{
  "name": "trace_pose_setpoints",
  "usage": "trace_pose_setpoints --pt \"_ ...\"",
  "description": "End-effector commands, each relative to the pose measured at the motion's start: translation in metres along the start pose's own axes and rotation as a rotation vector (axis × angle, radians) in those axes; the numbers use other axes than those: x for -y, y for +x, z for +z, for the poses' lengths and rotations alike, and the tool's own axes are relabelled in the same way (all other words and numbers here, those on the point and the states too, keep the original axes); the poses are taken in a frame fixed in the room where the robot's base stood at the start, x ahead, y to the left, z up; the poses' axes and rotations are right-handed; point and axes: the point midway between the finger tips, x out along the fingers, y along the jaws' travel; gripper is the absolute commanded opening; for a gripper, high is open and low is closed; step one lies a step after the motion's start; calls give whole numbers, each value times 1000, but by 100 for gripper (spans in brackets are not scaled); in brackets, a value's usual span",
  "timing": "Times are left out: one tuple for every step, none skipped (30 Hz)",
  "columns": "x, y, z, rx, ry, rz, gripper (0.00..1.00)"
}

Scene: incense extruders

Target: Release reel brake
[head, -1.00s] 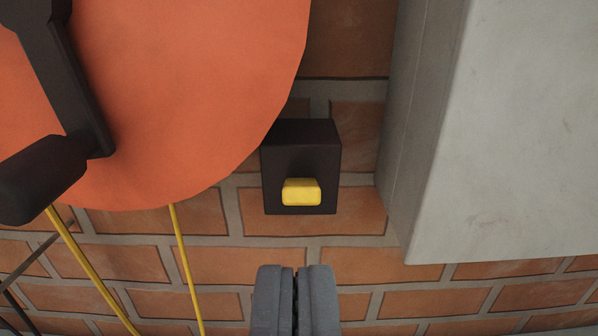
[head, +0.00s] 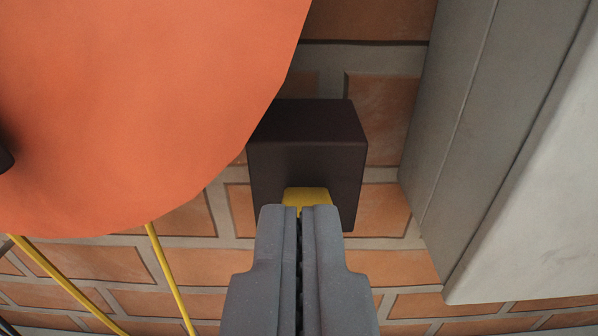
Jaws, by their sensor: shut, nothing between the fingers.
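An orange reel disc (head: 150,110) fills the upper left of the head view. Right of its lower edge, a dark brown box (head: 306,135) is fixed on the brick wall. A yellow button or tab (head: 307,195) sticks out of the box's lower front. My gripper (head: 299,210) is shut and empty, pointing up the picture. Its fingertips overlap the lower part of the yellow tab and hide it. I cannot tell whether they touch it.
A grey block or cabinet (head: 530,170) stands out from the wall at the right. Yellow cords (head: 168,270) hang below the reel at lower left. Bare brick wall (head: 400,210) lies between the box and the grey block.

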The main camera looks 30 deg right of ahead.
Motion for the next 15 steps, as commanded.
trace_pose_setpoints --pt "-1 3 -4 -2 1 0 0" --pt "-2 5 -4 -2 3 1 0" --pt "-1 7 -5 -2 2 0 0" --pt "0 8 -5 -2 1 0 0" --pt "0 10 -4 -1 -1 0 0" --pt "0 12 -3 0 -2 1 0" --pt "0 13 -4 0 -3 1 0" --pt "0 14 -4 -1 -3 1 0" --pt "-1 16 -6 -2 -2 2 0" --pt "-1 17 -6 -3 0 3 0" --pt "-2 18 -6 -2 0 3 0" --pt "-1 20 -3 1 -2 3 0" --pt "0 21 -3 2 -1 2 0" --pt "0 22 -4 0 0 1 0" --pt "-1 23 -4 0 2 1 0"
